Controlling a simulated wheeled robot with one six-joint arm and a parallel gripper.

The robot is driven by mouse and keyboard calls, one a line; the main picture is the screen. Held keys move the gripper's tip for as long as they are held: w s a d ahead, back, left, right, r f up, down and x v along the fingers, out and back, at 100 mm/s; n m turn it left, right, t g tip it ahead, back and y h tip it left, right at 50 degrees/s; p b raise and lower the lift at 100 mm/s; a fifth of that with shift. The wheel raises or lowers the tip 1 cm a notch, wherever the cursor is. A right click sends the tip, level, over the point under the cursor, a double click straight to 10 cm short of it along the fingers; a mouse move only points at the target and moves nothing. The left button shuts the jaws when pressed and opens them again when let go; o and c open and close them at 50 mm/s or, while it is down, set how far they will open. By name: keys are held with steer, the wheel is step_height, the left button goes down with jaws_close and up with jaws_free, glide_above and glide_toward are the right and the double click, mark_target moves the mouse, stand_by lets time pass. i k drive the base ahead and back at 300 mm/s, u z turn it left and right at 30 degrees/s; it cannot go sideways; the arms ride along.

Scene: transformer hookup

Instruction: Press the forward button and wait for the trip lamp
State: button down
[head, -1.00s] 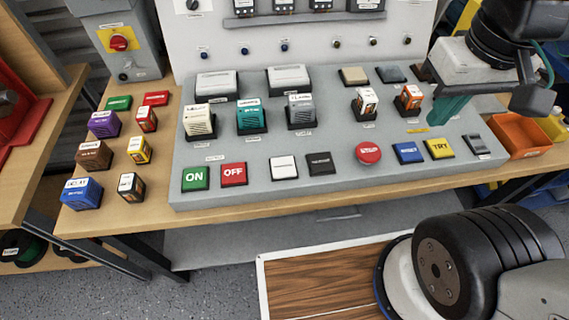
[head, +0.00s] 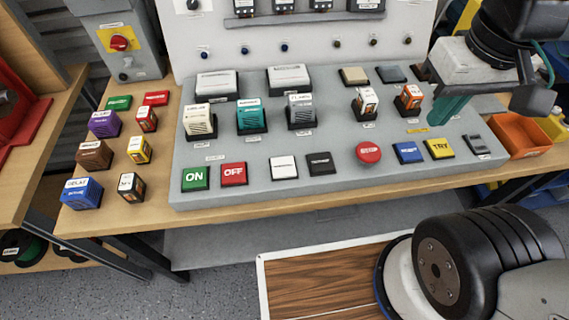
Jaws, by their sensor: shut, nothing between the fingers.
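A white square button (head: 283,168) and a black square button (head: 319,163) sit side by side on the lower front of the grey panel (head: 340,185). Their small print is too fine to read, so I cannot tell which is the forward button. Small round lamps line the upright back panel, a dark blue one (head: 284,48) among them. All look dark, and I cannot tell which is the trip lamp. My gripper (head: 447,108) is at the upper right, shut and empty, with its teal fingertips above the panel, right of both buttons.
A green ON button (head: 195,178), a red OFF button (head: 233,174), a red round button (head: 368,153), a blue button (head: 407,152) and a yellow TRY button (head: 439,148) share the front row. Several plug-in blocks stand behind. An orange bin (head: 520,134) is at right.

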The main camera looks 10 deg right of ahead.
mark_target(283, 167)
steer(key=u, duration=2)
steer(key=k, duration=0.95)
steer(key=z, duration=1.35)
steer(key=i, duration=0.5)
